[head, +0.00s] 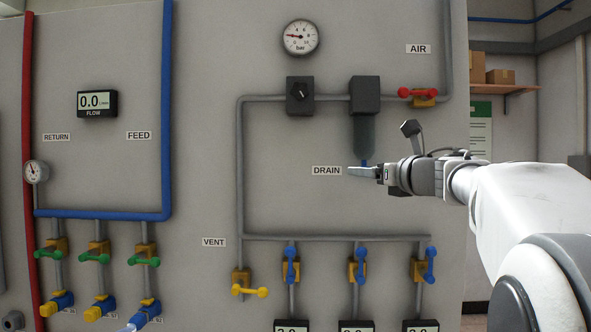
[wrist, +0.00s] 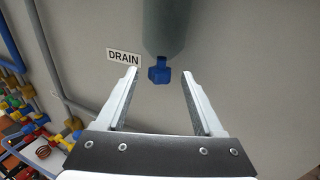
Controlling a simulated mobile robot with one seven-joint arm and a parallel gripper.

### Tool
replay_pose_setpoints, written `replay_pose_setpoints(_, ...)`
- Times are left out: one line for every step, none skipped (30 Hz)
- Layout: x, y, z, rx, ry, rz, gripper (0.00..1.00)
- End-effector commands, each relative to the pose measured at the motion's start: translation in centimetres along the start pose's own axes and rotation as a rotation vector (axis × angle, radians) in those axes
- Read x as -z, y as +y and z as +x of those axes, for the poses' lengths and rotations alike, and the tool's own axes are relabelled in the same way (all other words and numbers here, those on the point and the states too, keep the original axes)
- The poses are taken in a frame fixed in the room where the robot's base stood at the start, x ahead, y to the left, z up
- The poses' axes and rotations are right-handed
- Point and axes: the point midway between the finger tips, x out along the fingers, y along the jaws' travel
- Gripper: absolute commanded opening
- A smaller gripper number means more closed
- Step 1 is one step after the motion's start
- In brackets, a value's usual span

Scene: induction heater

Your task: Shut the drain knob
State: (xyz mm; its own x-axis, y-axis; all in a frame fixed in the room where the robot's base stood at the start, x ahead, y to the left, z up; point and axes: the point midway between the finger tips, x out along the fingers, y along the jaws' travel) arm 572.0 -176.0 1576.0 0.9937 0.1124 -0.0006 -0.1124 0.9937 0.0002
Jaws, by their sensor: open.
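The drain knob is a small blue knob (wrist: 160,73) under the grey-green bowl of the filter unit. In the head view only a bit of the blue knob (head: 365,162) shows, just above my gripper. The DRAIN label (head: 327,170) is left of it on the wall and also shows in the wrist view (wrist: 124,57). My gripper (wrist: 160,72) is open, its two fingers pointing at the knob, with the knob between the fingertips in the picture. I cannot tell whether the tips reach its depth; no contact shows. In the head view my gripper (head: 358,171) is at the filter's lower end.
The filter bowl (head: 364,137) hangs directly above the knob from a dark block (head: 365,95). A grey pipe (head: 240,170) runs left of the drain. Blue-handled valves (head: 360,265) and a yellow vent valve (head: 250,291) are lower down.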

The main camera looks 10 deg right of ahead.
Motion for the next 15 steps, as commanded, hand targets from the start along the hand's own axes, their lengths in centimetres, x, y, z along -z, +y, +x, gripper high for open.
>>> replay_pose_setpoints(-0.03, 0.02, 0.1, 0.0, 0.0, 0.0, 0.69)
replay_pose_setpoints(-0.03, 0.01, 0.12, 0.0, 0.0, -0.001, 0.69)
replay_pose_setpoints(-0.03, 0.01, 0.13, 0.0, -0.001, -0.001, 0.69)
replay_pose_setpoints(-0.03, 0.01, 0.13, 0.0, -0.001, -0.001, 0.69)
replay_pose_setpoints(-0.02, 0.01, 0.12, 0.0, -0.001, 0.0, 0.69)
replay_pose_setpoints(-0.02, 0.01, 0.11, 0.0, -0.001, 0.0, 0.69)
replay_pose_setpoints(-0.02, 0.01, 0.11, 0.0, -0.001, 0.0, 0.69)
replay_pose_setpoints(-0.02, 0.01, 0.1, 0.0, -0.001, 0.0, 0.69)
replay_pose_setpoints(-0.02, 0.01, 0.1, 0.0, 0.0, 0.0, 0.62)
replay_pose_setpoints(-0.01, 0.0, 0.09, 0.0, 0.0, 0.0, 0.57)
replay_pose_setpoints(-0.01, 0.0, 0.09, 0.0, 0.0, 0.0, 0.51)
replay_pose_setpoints(-0.01, 0.0, 0.09, 0.0, 0.0, 0.0, 0.44)
replay_pose_setpoints(-0.01, 0.0, 0.08, 0.0, 0.0, 0.0, 0.39)
replay_pose_setpoints(-0.01, 0.0, 0.08, 0.0, 0.0, 0.0, 0.33)
replay_pose_setpoints(-0.01, 0.0, 0.08, 0.0, 0.0, 0.0, 0.26)
